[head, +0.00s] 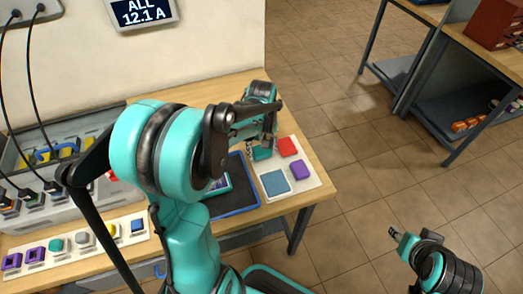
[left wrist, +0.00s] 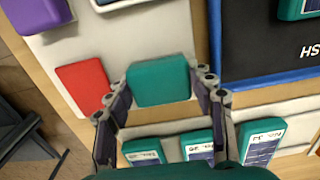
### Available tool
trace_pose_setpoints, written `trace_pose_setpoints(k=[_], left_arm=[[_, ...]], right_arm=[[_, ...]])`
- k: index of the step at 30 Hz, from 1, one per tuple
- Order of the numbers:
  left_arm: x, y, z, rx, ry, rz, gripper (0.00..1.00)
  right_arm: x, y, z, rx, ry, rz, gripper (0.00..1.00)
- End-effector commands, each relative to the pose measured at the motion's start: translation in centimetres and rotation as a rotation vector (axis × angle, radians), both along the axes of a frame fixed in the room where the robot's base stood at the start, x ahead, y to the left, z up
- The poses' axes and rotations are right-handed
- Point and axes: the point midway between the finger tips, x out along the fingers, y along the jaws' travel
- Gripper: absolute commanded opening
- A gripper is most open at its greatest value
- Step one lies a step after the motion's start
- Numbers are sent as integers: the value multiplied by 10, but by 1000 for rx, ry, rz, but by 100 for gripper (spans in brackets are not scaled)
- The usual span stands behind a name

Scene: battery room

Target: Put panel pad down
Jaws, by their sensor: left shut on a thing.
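A teal pad (left wrist: 158,80) sits between the fingers of my left gripper (left wrist: 160,92), which is shut on it. In the head view the pad (head: 262,154) shows partly below my left gripper (head: 266,140). It is over the white panel (head: 309,173) at the table's right end, beside a red pad (head: 288,146). I cannot tell whether it touches the panel. A purple pad (head: 299,169) and a blue square (head: 275,183) are on the panel too. My right gripper (head: 394,233) is low at the right, away from the table; its jaws are too small to read.
A dark blue-edged mat (head: 240,188) lies left of the panel. Several labelled teal blocks (left wrist: 200,146) stand close by in the wrist view. A strip of coloured pads (head: 82,242) lies at the table's left. Open floor (head: 360,160) is to the right.

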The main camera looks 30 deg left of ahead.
Motion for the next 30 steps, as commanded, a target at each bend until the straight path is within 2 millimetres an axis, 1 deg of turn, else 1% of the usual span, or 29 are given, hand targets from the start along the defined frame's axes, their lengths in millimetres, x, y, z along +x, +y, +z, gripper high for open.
trace_pose_setpoints(k=[1,5,6,7,8,23,26,29,30], left_arm=[[-1,0,-5,0,1,0,12],[-2,-1,-10,-2,3,0,13],[-2,-1,-10,-2,3,0,63],[-2,-1,-10,-2,4,0,71],[-3,-1,-10,-3,5,0,74],[-1,-1,-7,-1,2,0,74],[-1,0,0,0,1,0,74],[-1,-1,16,0,1,0,74],[-1,-1,24,0,1,0,74]], right_arm=[[0,0,-3,0,0,0,40],[0,0,-7,0,0,0,40],[0,0,-6,0,0,0,40],[0,0,-6,0,0,0,40],[0,0,-6,0,0,0,40],[0,0,-4,0,0,0,40],[0,0,2,0,0,0,40],[0,0,10,0,0,0,40],[0,0,14,0,0,0,40]])
